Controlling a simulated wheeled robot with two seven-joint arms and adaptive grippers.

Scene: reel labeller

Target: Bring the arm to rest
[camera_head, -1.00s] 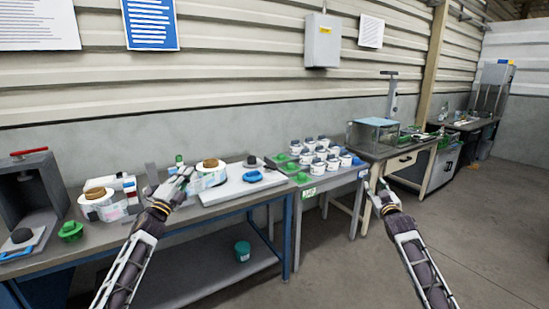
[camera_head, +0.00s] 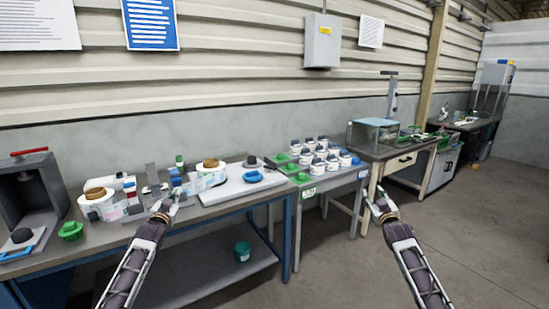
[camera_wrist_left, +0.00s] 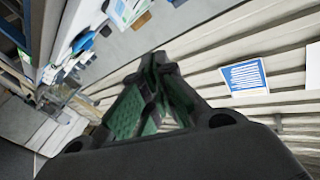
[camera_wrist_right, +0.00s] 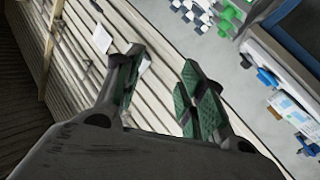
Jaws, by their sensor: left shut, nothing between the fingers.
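My left gripper (camera_head: 168,204) hangs in front of the long workbench, just off its front edge. In the left wrist view its fingers (camera_wrist_left: 154,62) meet at the tips and nothing is between them. My right gripper (camera_head: 376,188) is over the open floor, to the right of the small grey table. In the right wrist view its fingers (camera_wrist_right: 162,68) stand apart with nothing between them. Neither gripper touches an object.
The workbench (camera_head: 228,207) carries a labeller with reels (camera_head: 210,174), a white board (camera_head: 238,188) and a green knob (camera_head: 70,231). The grey table (camera_head: 322,185) holds several white jars (camera_head: 318,166). A glass-topped box (camera_head: 374,134) stands beyond. The floor (camera_head: 470,235) is clear at right.

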